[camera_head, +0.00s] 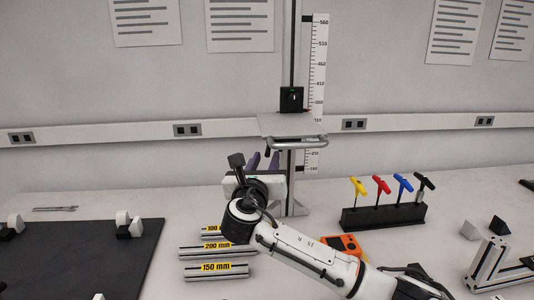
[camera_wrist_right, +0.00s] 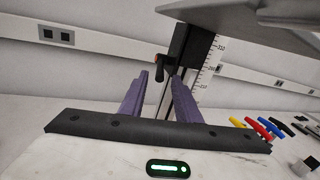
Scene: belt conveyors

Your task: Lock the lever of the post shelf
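The post shelf stands at the back of the bench, with a grey shelf plate (camera_head: 287,125) on a vertical post beside a printed scale. A small dark lever (camera_wrist_right: 160,66) with a reddish part hangs below the plate in the right wrist view. My right gripper (camera_head: 264,160) has purple fingers pointing toward the post, just below the shelf. In the right wrist view the fingers (camera_wrist_right: 157,88) are apart, with nothing held between them. The lever appears beyond and between the fingertips; I cannot tell whether it touches them. My left gripper is not in view.
Labelled metal bars (camera_head: 216,269) lie left of my right arm. A black rack (camera_head: 384,216) with coloured T-handle tools stands to the right, near an orange device (camera_head: 346,245). A dark mat (camera_head: 80,260) lies at left. A black block (camera_head: 291,99) sits on the post above the plate.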

